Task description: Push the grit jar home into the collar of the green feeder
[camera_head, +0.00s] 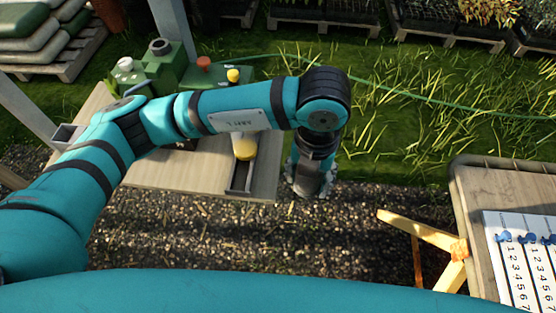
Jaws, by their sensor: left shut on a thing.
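The green feeder (167,69) stands at the back of the wooden table, with a dark round collar (160,46) on its top. My left arm reaches across the table. Its gripper (306,190) hangs past the table's right edge, over the gravel, well away from the feeder. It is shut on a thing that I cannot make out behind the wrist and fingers. A pale jar with yellow in it (244,149) stands at a dark tray, partly behind my arm; I cannot tell if it is the grit jar. My right gripper is not in view.
The wooden table (185,175) has a dark slotted tray (240,178) at its right end. A white-topped container (125,66) and red and yellow knobs (233,75) are near the feeder. A second table (480,185) with a numbered board stands at right. Gravel lies between.

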